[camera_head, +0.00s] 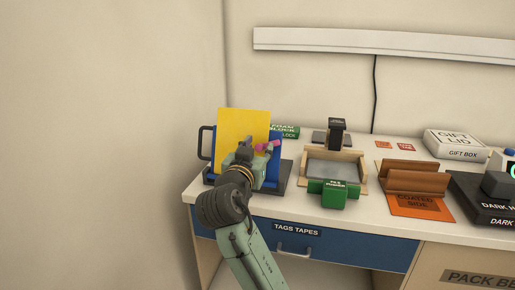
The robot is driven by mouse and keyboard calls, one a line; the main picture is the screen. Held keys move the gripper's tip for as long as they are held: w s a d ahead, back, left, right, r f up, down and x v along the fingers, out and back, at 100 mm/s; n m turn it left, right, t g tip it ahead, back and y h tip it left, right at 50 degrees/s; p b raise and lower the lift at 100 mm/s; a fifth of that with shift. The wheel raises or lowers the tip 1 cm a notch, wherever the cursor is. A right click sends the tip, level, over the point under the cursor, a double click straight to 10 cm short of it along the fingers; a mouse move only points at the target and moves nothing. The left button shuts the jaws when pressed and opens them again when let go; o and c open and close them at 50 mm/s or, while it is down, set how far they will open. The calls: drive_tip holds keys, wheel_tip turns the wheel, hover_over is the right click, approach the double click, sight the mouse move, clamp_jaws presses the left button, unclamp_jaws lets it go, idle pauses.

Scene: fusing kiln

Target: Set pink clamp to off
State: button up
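The pink clamp (269,146) shows as a small pink piece in front of the blue board (274,163), at the board's upper part. A yellow sheet (237,126) stands upright beside it, against the same holder on a dark base (287,181). My gripper (245,152) is in front of the yellow sheet, just left of the pink clamp, and covers part of the holder. Its fingers are small and partly hidden, so I cannot tell whether they are open or touch the clamp. The clamp's exact setting is too small to read.
A green block (285,131) stands behind the holder. A wooden-sided tray (333,168) with a green block (334,194) at its front is to the right. Further right are a brown stand (412,181) and a gift box (459,143). A wall is close on the left.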

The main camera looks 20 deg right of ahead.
drive_tip(key=shift+c, duration=0.4)
clamp_jaws()
